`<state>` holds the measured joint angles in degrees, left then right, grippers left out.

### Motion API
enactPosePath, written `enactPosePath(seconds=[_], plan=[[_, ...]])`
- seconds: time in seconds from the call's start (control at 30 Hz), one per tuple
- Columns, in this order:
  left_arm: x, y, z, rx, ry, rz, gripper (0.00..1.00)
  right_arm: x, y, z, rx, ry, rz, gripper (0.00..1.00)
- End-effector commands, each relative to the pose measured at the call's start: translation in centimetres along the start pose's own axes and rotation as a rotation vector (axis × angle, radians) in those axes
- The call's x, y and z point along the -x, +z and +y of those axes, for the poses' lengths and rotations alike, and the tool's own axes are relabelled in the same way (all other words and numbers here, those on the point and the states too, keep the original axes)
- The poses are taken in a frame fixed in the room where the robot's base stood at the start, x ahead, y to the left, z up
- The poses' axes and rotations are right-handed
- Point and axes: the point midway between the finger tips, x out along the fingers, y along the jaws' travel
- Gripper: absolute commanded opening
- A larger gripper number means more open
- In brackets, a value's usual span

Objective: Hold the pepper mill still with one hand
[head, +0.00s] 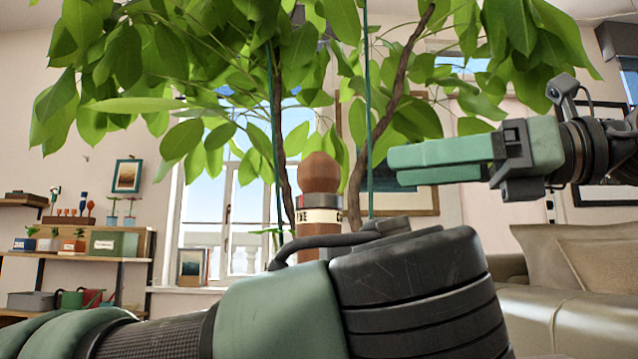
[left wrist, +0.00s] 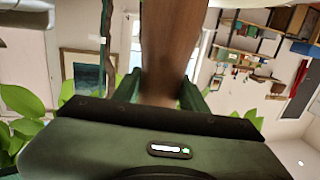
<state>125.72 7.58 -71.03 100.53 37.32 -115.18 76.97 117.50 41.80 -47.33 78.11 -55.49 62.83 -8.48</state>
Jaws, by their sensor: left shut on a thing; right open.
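The pepper mill (head: 319,172) has a round brown wooden knob, a silver band and a pale lettered band. It stands upright in the head view, its lower part hidden behind my left wrist. In the left wrist view the mill's brown wooden body (left wrist: 172,45) runs down between the green fingers of my left gripper (left wrist: 161,93), which is shut on it. In the head view that gripper's fingers are hidden. My right gripper (head: 398,166) is open and empty, to the right of the mill's knob and apart from it, fingers pointing left.
A leafy plant (head: 390,100) with thin stems hangs over the middle. Wall shelves (head: 75,254) with pots and boxes are at the left, a window (head: 228,220) behind. A beige sofa (head: 580,300) is at the right. Open space lies between the right gripper and the mill.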

Motion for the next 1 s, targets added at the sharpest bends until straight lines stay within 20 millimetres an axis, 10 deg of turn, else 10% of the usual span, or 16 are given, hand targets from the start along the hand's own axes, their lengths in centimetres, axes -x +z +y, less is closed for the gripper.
enactPosePath(seconds=[0.63,1.0], plan=[[0.0,0.3,0.1,-0.004,0.001,-0.006,0.0,-10.0,0.0,0.4,-0.034,0.017,-0.008,0.69],[-0.1,0.3,0.1,-0.004,0.001,-0.006,0.0,-11.8,0.0,0.3,-0.033,0.014,-0.008,0.69]])
